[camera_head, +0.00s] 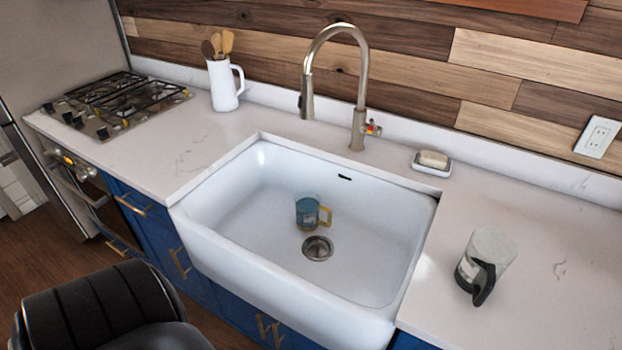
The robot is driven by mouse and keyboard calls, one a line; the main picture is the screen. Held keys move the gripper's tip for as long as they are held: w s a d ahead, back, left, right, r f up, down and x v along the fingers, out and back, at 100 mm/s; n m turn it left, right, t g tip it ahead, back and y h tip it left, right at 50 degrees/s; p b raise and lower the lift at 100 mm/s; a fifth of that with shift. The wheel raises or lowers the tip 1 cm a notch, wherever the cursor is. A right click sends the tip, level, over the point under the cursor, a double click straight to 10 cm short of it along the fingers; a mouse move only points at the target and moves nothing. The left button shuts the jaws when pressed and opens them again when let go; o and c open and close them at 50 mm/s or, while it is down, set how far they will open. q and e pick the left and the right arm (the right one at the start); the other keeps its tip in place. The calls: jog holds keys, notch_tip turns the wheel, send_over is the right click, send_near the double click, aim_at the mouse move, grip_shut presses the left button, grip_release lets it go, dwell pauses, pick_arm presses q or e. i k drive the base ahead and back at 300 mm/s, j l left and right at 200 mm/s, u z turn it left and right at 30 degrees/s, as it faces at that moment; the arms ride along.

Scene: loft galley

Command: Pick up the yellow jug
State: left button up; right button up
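I see no jug that is yellow all over. A small blue mug or jug (308,212) with a yellow handle on its right side stands in the white sink (262,262), just behind the drain (317,248). A white jug (223,86) holding several wooden utensils stands on the counter between the stove and the sink. A pale grey jug-like vessel (490,250) with a black handle stands on the counter right of the sink. Neither of my grippers is in view.
A tall metal faucet (358,128) arches over the back of the sink. A soap dish (431,169) sits behind its right corner. A gas stove (110,105) is at the left. A black padded chair (95,290) stands in front of the cabinets. The right counter is mostly clear.

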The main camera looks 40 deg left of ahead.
aim_at(314, 214)
jog(key=u, duration=1.4)
jog(key=k+j, duration=0.1)
jog(key=j, duration=0.15)
jog(key=k+j, duration=0.1)
jog(key=j+u, duration=0.05)
jog(key=j, duration=0.05)
